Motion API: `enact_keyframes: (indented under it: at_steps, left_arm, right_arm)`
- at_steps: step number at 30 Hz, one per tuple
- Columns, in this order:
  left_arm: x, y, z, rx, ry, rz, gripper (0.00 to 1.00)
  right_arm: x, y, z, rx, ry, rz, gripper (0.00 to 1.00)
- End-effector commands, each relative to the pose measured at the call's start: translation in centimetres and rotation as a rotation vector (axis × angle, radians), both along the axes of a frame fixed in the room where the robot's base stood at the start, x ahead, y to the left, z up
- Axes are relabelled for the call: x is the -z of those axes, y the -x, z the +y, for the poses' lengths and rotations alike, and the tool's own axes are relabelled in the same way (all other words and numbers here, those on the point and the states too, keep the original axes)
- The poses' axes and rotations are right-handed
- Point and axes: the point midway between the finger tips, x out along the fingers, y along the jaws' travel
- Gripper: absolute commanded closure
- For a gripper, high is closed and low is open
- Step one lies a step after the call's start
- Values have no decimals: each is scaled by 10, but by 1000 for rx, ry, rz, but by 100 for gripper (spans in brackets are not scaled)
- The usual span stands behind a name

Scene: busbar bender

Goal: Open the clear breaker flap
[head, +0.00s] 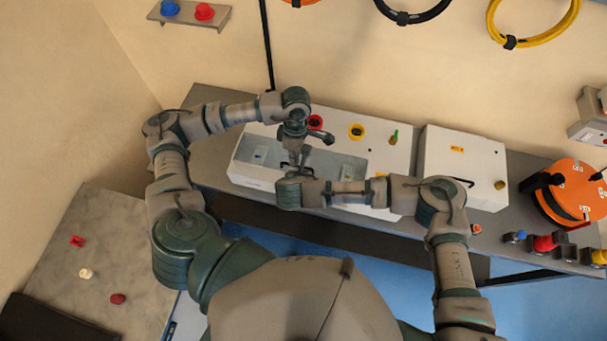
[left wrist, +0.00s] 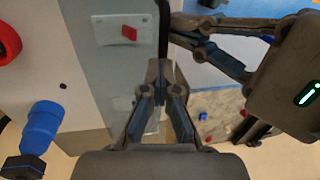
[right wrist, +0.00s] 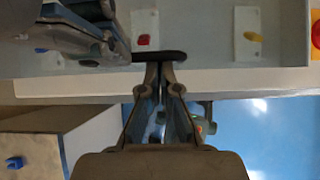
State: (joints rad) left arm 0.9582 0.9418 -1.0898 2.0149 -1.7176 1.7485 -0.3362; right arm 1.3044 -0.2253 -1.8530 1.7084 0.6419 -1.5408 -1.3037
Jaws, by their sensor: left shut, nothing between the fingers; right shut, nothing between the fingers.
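The white panel box (head: 238,178) stands on the bench with a recessed bay (head: 375,172) in its front half. In the right wrist view, a red switch (right wrist: 143,40) and a yellow switch (right wrist: 253,36) sit on white plates in the bay. The clear flap itself is hard to make out. A dark bar, perhaps its handle (right wrist: 172,57), lies at the bay's front edge. My left gripper (head: 298,156) is shut and empty over the bay. My right gripper (right wrist: 160,68) is shut and empty, its tips at or close against the dark bar; contact is unclear.
My two hands are close together; the right one shows beside the left fingers in the left wrist view. A second white box (head: 460,165) and an orange reel (head: 570,195) stand to the right.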

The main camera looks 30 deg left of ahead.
Motion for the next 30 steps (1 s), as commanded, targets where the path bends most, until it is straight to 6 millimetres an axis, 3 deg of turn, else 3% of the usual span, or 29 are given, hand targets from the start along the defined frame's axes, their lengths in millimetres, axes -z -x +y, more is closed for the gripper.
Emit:
enact_keyframes:
  at_steps: [1, 16, 21, 30]
  left_arm:
    - [7, 4, 1, 2, -5, 16, 100]
    - [6, 4, 1, 2, -5, 16, 100]
    - [6, 4, 1, 1, -5, 16, 65]
    - [3, 3, 0, 1, -3, 9, 65]
  right_arm:
    - [1, 0, 0, 0, 0, 0, 100]
    - [-18, -11, 2, 4, 8, 47, 100]
    - [-18, -12, 2, 7, 9, 46, 100]
    - [-16, -9, 2, 4, 11, 52, 100]
